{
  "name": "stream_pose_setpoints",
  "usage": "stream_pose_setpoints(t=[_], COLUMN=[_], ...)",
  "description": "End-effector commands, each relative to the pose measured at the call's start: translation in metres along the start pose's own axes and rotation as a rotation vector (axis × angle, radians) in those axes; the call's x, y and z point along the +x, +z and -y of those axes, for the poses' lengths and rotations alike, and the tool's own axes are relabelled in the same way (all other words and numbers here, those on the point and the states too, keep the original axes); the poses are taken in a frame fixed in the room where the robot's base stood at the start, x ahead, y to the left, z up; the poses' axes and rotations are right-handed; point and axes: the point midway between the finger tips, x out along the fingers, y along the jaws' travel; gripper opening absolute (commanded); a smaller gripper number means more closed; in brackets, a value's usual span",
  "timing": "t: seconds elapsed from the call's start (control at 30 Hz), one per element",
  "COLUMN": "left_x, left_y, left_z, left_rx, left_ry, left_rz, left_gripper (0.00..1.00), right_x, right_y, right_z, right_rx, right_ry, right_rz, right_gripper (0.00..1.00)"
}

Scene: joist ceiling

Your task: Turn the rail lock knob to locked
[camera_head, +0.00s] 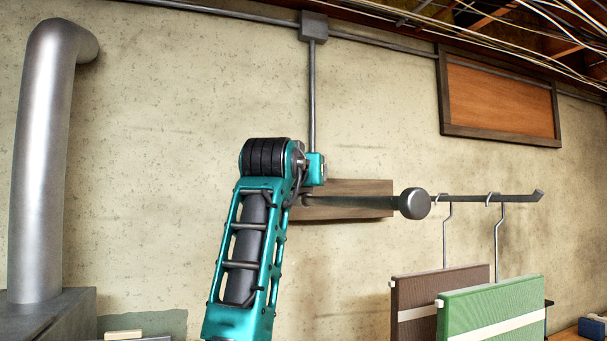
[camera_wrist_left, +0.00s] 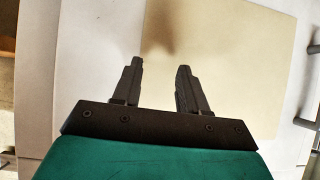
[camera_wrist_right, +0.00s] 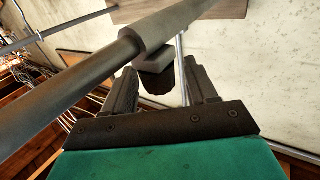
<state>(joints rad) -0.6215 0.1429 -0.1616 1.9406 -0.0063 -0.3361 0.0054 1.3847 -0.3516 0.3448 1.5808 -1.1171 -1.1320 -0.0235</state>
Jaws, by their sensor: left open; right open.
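A thick dark grey rail (camera_head: 360,203) runs from a wooden board (camera_head: 347,188) on the wall to a round end (camera_head: 413,203). In the right wrist view, the rail (camera_wrist_right: 70,92) crosses close above, with a thicker collar (camera_wrist_right: 172,30). A dark block (camera_wrist_right: 156,82), seemingly the lock knob, shows below the collar, between the fingers of my open right gripper (camera_wrist_right: 160,69). I cannot tell whether they touch it or which way it is turned. My right arm hides this spot in the head view. My left gripper (camera_wrist_left: 160,64) is open and empty, facing a pale surface.
A thin rod (camera_head: 515,198) at right carries hooks with a brown panel (camera_head: 440,285) and a green panel (camera_head: 490,310). A silver duct (camera_head: 45,160) stands at left. A conduit (camera_head: 312,100) runs down the wall behind my arm. The wall between duct and arm is clear.

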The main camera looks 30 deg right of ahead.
Motion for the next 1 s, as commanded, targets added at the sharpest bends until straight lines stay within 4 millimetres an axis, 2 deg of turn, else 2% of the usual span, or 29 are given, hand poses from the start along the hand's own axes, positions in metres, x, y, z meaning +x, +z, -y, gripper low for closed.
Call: stream_pose_setpoints(t=[0.07, 0.53, 0.77, 1.0], left_x=[0.0, -0.0003, -0.0011, -0.0014], left_y=[0.0001, 0.0008, 0.0025, 0.0031], left_z=[-0.0001, -0.0008, -0.0014, -0.0016], left_rx=[0.0, 0.0, -0.001, -0.001], left_ry=[0.0, 0.002, 0.003, 0.003], left_rz=[0.0, 0.002, 0.005, 0.006], left_gripper=[0.43, 0.43, 0.43, 0.43], right_x=[-0.0002, -0.0005, -0.0004, -0.0004], right_y=[-0.0001, -0.0001, 0.0001, -0.0002], right_z=[-0.0001, 0.0, 0.0001, 0.0007], right_rx=[0.0, -0.001, -0.003, -0.007], right_ry=[0.0, 0.0, 0.02, 0.129], right_rz=[0.0, 0.0, 0.0, -0.001], right_gripper=[0.52, 0.08, 0.08, 0.08])
